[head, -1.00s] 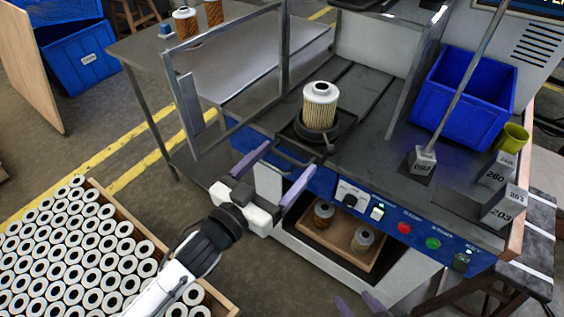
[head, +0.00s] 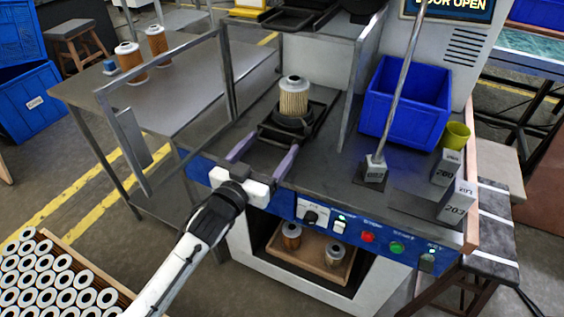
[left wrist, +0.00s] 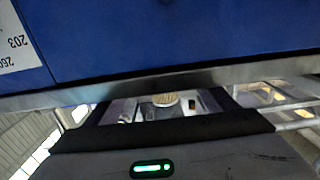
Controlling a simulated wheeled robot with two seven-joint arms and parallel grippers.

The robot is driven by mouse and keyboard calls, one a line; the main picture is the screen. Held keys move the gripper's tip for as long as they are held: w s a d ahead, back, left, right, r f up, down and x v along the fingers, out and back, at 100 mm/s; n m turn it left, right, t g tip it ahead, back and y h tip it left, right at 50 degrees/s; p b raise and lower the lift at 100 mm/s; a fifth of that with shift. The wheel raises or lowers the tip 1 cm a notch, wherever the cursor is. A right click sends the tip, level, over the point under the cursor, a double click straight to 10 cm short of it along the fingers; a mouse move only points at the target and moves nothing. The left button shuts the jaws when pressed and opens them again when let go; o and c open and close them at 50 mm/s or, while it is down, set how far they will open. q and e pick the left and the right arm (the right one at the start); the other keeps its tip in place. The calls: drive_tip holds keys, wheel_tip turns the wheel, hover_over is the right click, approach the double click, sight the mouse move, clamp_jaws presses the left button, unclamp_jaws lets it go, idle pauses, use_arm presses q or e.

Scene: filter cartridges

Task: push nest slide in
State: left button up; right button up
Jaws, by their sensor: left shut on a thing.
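The nest slide (head: 270,133) is a dark carriage on rails on the machine's bench. A filter cartridge (head: 293,98) with a pale pleated side and white top stands upright in its nest. The cartridge's top also shows small in the left wrist view (left wrist: 165,99). My left gripper (head: 264,153) is at the bench's front edge, in front of the nest, with its two purple fingers pointing at the slide. It is shut on the slide's handle, which is mostly hidden between the fingers. My right gripper is out of view.
A metal-framed door (head: 165,105) stands open on the left. A blue bin (head: 405,105), a post on a block (head: 375,170) and numbered blocks (head: 457,203) stand to the right. Buttons (head: 368,237) line the front panel. A tray (head: 310,262) with two cartridges sits below.

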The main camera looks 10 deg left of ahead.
use_arm(q)
drive_tip(key=shift+w+a, duration=0.1)
drive_tip(key=shift+a, duration=0.1)
drive_tip(key=o, duration=1.2)
drive_tip(key=shift+d, duration=0.1)
drive_tip(key=shift+s, duration=0.25)
drive_tip(key=v, duration=1)
drive_tip(key=shift+w+r, duration=0.1)
